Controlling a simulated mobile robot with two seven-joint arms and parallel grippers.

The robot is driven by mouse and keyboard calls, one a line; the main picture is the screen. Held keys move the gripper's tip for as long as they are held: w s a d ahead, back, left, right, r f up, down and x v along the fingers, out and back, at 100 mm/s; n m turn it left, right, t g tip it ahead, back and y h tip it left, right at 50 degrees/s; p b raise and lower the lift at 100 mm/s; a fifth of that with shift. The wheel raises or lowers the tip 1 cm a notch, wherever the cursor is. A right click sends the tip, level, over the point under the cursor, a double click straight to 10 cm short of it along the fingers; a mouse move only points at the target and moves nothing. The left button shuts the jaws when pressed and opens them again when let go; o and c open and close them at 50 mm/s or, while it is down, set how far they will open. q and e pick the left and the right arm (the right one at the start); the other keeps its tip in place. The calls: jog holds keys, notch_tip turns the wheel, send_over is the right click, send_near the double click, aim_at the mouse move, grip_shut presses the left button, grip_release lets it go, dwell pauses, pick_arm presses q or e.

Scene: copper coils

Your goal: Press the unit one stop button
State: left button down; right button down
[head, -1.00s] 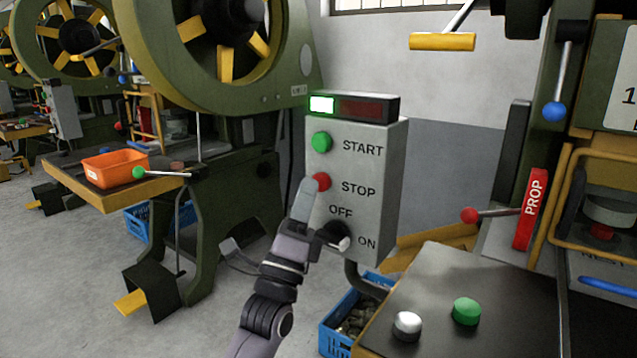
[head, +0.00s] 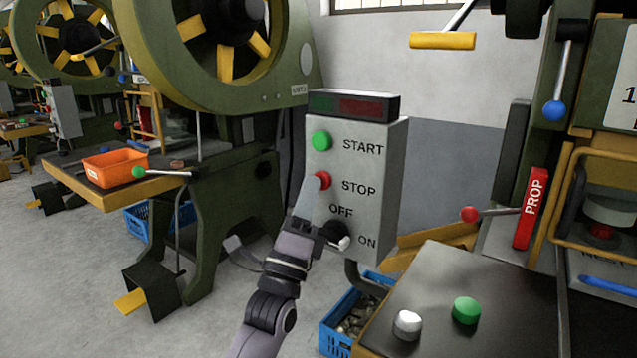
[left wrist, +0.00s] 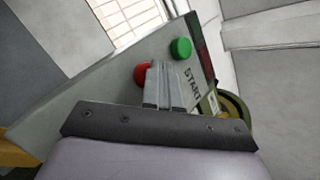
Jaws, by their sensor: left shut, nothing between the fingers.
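A grey control box (head: 378,195) stands in the middle of the head view. It has a green START button (head: 321,140), a red STOP button (head: 323,180) below it and a black OFF/ON switch (head: 333,236) at the bottom. The indicator on top (head: 352,106) is dark on both its green and red sides. My left gripper (head: 317,184) is shut and empty, its fingertips at the left side of the STOP button; I cannot tell if they touch it. In the left wrist view the red button (left wrist: 142,74) shows beside the closed fingers (left wrist: 165,85). My right gripper is not in view.
A black-topped table (head: 440,300) with a white and a green button is at the lower right. A lever with a red knob (head: 469,215) and a red PROP bar (head: 531,208) stand behind it. A blue crate (head: 330,340) is below the box. Presses stand at left.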

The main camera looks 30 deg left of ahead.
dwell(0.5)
pick_arm(q)
jog(key=shift+s+p, duration=0.45)
jog(key=shift+s, duration=0.35)
jog(key=s, duration=0.1)
jog(key=s+p, duration=0.1)
jog(key=s, duration=0.3)
jog(key=shift+a+p, duration=0.25)
jog(key=shift+p, duration=0.1)
dwell(0.4)
